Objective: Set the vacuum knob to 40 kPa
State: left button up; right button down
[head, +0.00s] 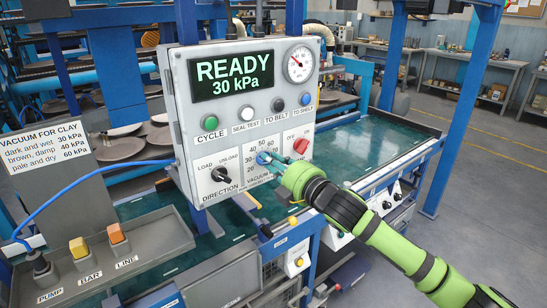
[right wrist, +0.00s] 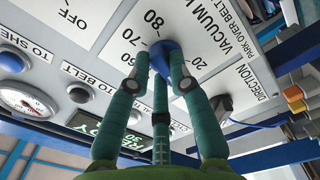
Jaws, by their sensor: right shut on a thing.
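The blue vacuum knob (head: 262,158) is low on the front of the grey control box (head: 183,150), with a printed scale around it. My right gripper (head: 271,160) reaches it from the right, its fingers closed around the knob. In the right wrist view the teal fingers (right wrist: 162,72) grip the blue knob (right wrist: 166,48); its pointer mark is hidden. The display (head: 233,76) reads READY 30 kPa. The round gauge (head: 299,64) has a red needle toward the upper left. My left gripper is not in view.
The black direction knob (head: 221,174) is left of the vacuum knob. The red off switch (head: 301,146) is close above my right gripper. Push buttons line the box under the display. A sign (head: 48,146) lists clay settings, with brown, damp at 40 kPa.

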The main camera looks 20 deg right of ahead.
jog(key=shift+f+m+p, duration=0.1)
jog(key=shift+m+p, duration=1.25)
jog(key=shift+m, duration=2.15)
jog(key=c, duration=1.1)
grip_release()
jog(key=shift+f, duration=0.1)
jog(key=v, duration=1.2)
